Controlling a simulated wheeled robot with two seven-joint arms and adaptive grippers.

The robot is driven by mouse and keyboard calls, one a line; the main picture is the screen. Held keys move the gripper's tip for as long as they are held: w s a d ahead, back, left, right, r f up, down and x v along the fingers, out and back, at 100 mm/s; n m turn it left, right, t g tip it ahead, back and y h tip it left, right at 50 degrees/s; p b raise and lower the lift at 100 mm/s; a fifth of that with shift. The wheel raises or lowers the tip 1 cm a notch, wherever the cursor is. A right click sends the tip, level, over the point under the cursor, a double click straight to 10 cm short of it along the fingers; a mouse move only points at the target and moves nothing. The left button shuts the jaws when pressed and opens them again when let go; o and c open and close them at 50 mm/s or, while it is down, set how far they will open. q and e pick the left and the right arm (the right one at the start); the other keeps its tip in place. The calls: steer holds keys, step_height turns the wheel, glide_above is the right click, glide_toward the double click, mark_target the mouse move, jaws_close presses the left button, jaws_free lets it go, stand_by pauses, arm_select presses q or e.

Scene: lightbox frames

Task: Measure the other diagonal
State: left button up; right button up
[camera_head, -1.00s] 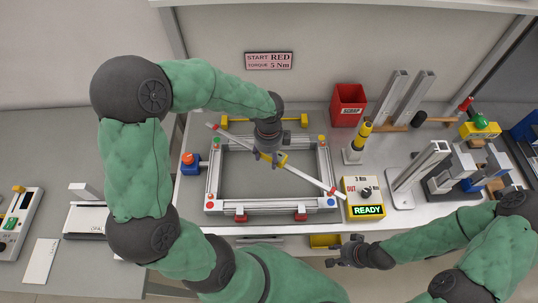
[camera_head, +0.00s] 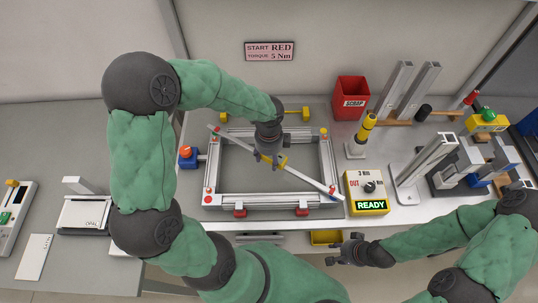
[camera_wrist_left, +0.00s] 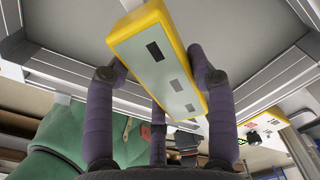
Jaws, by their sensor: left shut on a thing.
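The measuring bar (camera_head: 306,177) is a long pale rod with red ends and a yellow body. My left gripper (camera_head: 273,160) is shut on the yellow body (camera_wrist_left: 160,60), whose pale face with dark patches shows between the fingers in the left wrist view. The bar lies diagonally over the aluminium frame (camera_head: 326,160), from the green-marked far left corner to the near right corner. Whether its ends touch the corners I cannot tell. My right gripper (camera_head: 345,250) looks open and empty, in front of the bench's near edge.
A yellow control box (camera_head: 367,193) reading READY stands just right of the frame's near right corner. A blue device with a red top (camera_head: 187,156) is at the left. A red scrap bin (camera_head: 351,97), a yellow-and-black tool (camera_head: 366,127) and metal profiles (camera_head: 423,92) stand behind and right.

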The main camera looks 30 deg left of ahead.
arm_select(q)
steer(key=shift+f, duration=0.5)
steer(key=o, duration=1.6)
steer(key=shift+o, duration=0.2)
step_height(320, 180, up, 12)
steer(key=shift+r, duration=0.1)
